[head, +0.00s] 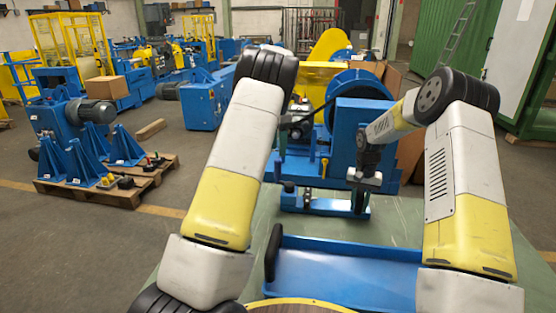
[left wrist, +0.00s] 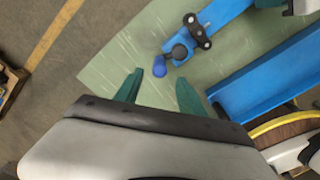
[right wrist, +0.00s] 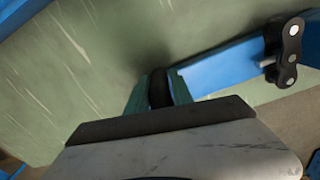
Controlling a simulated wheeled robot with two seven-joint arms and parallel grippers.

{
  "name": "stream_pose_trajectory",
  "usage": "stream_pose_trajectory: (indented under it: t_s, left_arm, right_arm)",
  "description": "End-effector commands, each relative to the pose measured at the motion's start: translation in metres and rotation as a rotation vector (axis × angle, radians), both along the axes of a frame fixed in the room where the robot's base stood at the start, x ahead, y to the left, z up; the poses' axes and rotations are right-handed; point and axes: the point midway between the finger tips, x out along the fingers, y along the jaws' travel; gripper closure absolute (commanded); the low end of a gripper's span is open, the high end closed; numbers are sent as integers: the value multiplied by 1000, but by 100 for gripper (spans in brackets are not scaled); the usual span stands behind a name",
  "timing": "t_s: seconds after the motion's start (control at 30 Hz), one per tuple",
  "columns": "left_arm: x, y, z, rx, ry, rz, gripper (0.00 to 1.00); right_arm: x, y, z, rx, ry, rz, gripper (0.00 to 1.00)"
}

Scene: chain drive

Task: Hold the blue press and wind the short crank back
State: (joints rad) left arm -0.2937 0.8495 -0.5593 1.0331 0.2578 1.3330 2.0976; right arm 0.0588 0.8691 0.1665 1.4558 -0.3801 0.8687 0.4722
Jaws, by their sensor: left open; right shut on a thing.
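In the left wrist view a blue knob (left wrist: 160,66) sits beside a black ball joint at the near end of a blue bar (left wrist: 222,14); I take it for the blue press. My left gripper (left wrist: 158,92) is open and empty, its teal fingers pointing toward the knob, apart from it. In the right wrist view my right gripper (right wrist: 158,90) is shut on a black grip (right wrist: 158,86), apparently the short crank's handle. A blue bar (right wrist: 225,68) shows beside it. In the head view the right gripper (head: 365,182) is at the bar's right end; the left is hidden by its arm.
A black chain link (right wrist: 283,50) stands on the blue bar. A blue tray (head: 340,268) lies nearer on the green table (head: 400,212). A large blue machine (head: 345,115) stands behind. Bare table shows left of the knob.

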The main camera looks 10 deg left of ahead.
Motion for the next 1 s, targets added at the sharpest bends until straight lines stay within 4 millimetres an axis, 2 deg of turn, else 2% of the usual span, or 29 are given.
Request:
stream_pose_trajectory:
  t_s: [0.1,0.2,0.6,0.63,0.73,0.77,1.0]
  left_arm:
    - [1,0,16,0,-1,0,53]
    - [0,0,24,0,-1,1,53]
    - [0,0,27,-1,1,1,53]
    - [0,0,27,-1,1,1,53]
    - [0,0,27,-1,1,1,53]
    - [0,0,27,-1,1,1,53]
    - [0,0,26,-1,1,1,53]
  right_arm:
    - [0,1,0,2,0,-2,100]
    - [0,1,0,2,0,-2,100]
    - [0,1,0,2,-1,-1,100]
    - [0,1,0,2,-1,-1,71]
    - [0,1,0,2,-1,-1,51]
    - [0,1,0,2,0,-1,47]
    - [0,0,0,1,0,0,47]
